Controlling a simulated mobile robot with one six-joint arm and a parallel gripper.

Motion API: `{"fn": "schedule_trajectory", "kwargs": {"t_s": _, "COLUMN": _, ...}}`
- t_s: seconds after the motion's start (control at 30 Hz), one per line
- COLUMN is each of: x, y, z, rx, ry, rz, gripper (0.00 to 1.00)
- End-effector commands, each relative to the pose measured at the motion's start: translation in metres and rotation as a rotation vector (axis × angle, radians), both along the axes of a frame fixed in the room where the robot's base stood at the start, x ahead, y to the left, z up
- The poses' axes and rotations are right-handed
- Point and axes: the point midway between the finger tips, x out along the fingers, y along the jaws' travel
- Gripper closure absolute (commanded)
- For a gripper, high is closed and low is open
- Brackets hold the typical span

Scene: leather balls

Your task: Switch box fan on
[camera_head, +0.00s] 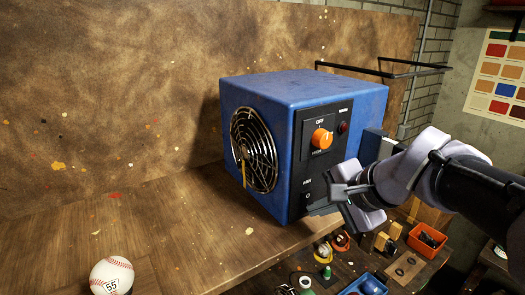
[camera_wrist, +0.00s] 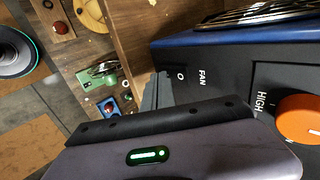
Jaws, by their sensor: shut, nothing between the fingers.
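The box fan is a blue box (camera_head: 300,90) with a round metal grille (camera_head: 254,150) on its left side. Its black control panel (camera_head: 313,160) carries an orange knob (camera_head: 321,139), a red light (camera_head: 343,127) and a black switch marked FAN and O (camera_head: 307,196) low down. The FAN label (camera_wrist: 201,77), the O mark (camera_wrist: 180,76) and the orange knob (camera_wrist: 305,120) show in the wrist view. My gripper (camera_head: 322,208) is shut and empty, its tips close to the lower panel by the switch. I cannot tell whether they touch; my gripper's body hides part of the panel.
The box stands on a wooden bench (camera_head: 180,235) near its right edge. A baseball (camera_head: 111,276) lies at the front left. Below the edge are an orange bin (camera_head: 427,240), a blue tray (camera_head: 362,286) and small items. A black bar frame (camera_head: 380,68) is behind the box.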

Motion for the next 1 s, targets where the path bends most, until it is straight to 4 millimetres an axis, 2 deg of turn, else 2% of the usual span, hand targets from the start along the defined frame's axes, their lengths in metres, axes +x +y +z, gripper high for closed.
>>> {"fn": "schedule_trajectory", "kwargs": {"t_s": 0.1, "x": 0.003, "y": 0.001, "z": -0.011, "rx": 0.018, "ry": -0.032, "rz": -0.002, "gripper": 1.0}}
{"fn": "schedule_trajectory", "kwargs": {"t_s": 0.17, "x": 0.002, "y": 0.001, "z": -0.003, "rx": 0.017, "ry": -0.028, "rz": -0.001, "gripper": 1.0}}
{"fn": "schedule_trajectory", "kwargs": {"t_s": 0.4, "x": 0.002, "y": 0.001, "z": 0.0, "rx": 0.017, "ry": -0.027, "rz": -0.001, "gripper": 1.0}}
{"fn": "schedule_trajectory", "kwargs": {"t_s": 0.7, "x": 0.002, "y": 0.001, "z": 0.015, "rx": 0.016, "ry": -0.028, "rz": 0.0, "gripper": 1.0}}
{"fn": "schedule_trajectory", "kwargs": {"t_s": 1.0, "x": 0.002, "y": 0.001, "z": 0.014, "rx": 0.017, "ry": -0.027, "rz": -0.001, "gripper": 1.0}}
